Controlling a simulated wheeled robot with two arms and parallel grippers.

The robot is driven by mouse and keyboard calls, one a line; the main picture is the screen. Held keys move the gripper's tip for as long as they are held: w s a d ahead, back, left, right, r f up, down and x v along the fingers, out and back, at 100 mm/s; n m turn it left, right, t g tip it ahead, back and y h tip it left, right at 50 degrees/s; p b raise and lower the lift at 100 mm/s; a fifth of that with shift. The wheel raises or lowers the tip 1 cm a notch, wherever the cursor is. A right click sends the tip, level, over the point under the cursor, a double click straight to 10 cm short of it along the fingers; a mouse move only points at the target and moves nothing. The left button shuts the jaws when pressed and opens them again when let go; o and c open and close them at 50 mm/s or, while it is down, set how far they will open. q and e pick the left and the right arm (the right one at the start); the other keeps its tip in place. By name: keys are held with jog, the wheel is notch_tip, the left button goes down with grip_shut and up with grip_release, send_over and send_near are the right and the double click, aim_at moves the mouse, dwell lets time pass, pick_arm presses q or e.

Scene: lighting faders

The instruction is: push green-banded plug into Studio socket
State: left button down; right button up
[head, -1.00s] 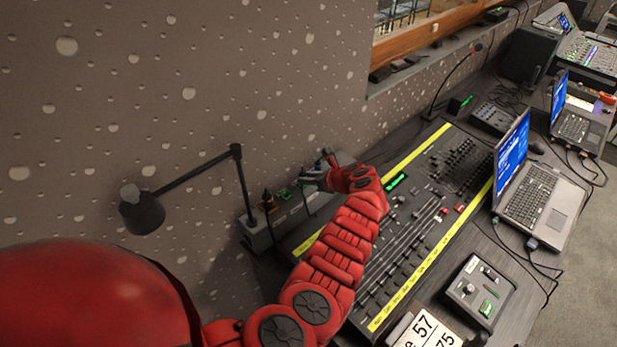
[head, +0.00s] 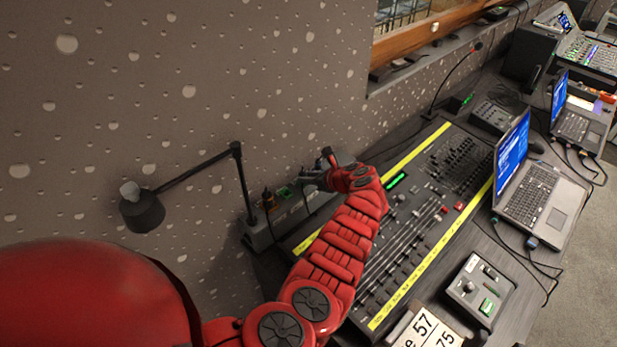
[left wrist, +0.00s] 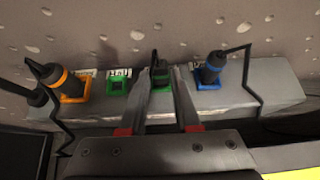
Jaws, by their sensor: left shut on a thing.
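In the left wrist view, a dark plug (left wrist: 160,70) stands between the fingertips of my left gripper (left wrist: 161,76), which is shut on it. A green frame (left wrist: 161,87) shows just below the plug. I cannot tell how deep the plug sits or read the label there. An empty green-framed socket (left wrist: 117,87) lies to its left, with a small label above it. In the head view my left gripper (head: 313,180) is over the grey socket box (head: 262,238) by the wall, and the held plug is hard to make out. My right gripper is out of view.
An orange-banded plug (left wrist: 59,76) stands left on the box and a blue-banded plug (left wrist: 211,68) right, both with dark cables. A black desk lamp (head: 142,208) stands left of the box. The mixing desk (head: 415,235) lies under my forearm. A laptop (head: 533,190) stands further right.

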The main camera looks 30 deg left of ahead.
pick_arm(q)
jog(key=shift+s+f, duration=0.1)
jog(key=shift+f, duration=0.15)
jog(key=c, duration=1)
grip_release()
jog(key=shift+c, duration=0.2)
jog(key=o, duration=0.5)
jog(key=shift+r, duration=0.15)
jog(key=shift+d+r, duration=0.15)
jog(key=shift+d, duration=0.15)
jog(key=v, duration=1.6)
jog(key=shift+d, duration=0.2)
